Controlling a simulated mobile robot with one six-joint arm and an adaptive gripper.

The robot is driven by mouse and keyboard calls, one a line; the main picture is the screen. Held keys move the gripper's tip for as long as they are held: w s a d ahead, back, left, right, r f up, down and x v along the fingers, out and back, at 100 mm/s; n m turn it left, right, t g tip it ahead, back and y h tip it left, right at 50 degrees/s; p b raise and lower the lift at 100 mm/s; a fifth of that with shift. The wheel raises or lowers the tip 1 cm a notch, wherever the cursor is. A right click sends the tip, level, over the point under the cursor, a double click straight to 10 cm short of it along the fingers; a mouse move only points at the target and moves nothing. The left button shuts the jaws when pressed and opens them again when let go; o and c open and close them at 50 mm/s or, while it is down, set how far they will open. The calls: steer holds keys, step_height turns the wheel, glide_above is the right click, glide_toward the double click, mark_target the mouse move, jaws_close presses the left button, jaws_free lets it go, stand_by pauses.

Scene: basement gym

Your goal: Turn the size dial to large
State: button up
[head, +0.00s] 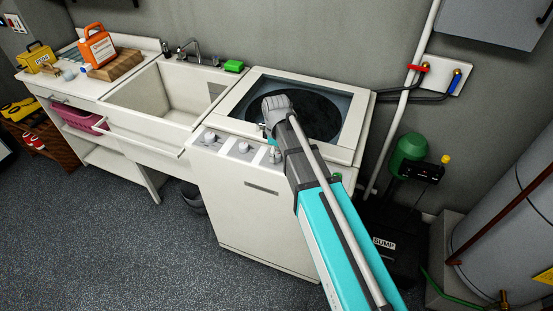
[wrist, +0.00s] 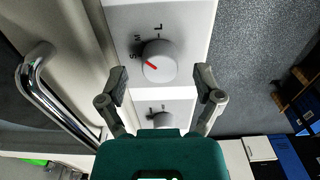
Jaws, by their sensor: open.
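In the wrist view the size dial (wrist: 166,58) is a round light-grey knob on a white panel, with the letters S, M and L around it. Its red pointer line points to the S. My gripper (wrist: 161,84) is open and empty, its two fingers apart on either side just below the dial in the picture. I see no contact. In the head view my arm reaches over the front panel of the white washer (head: 245,205), and the fingers are mostly hidden. I cannot tell surely which washer knob is the size dial there.
A second knob (wrist: 163,114) lies between my fingers, partly hidden. A chrome bar (wrist: 50,95) is at the left. In the head view, a sink (head: 150,95) and a green sponge (head: 234,66) are left of the washer; pipes and a pump are right. Floor in front is clear.

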steer(key=shift+f+b, duration=0.4)
steer(key=shift+f, duration=0.2)
steer(key=c, duration=1.2)
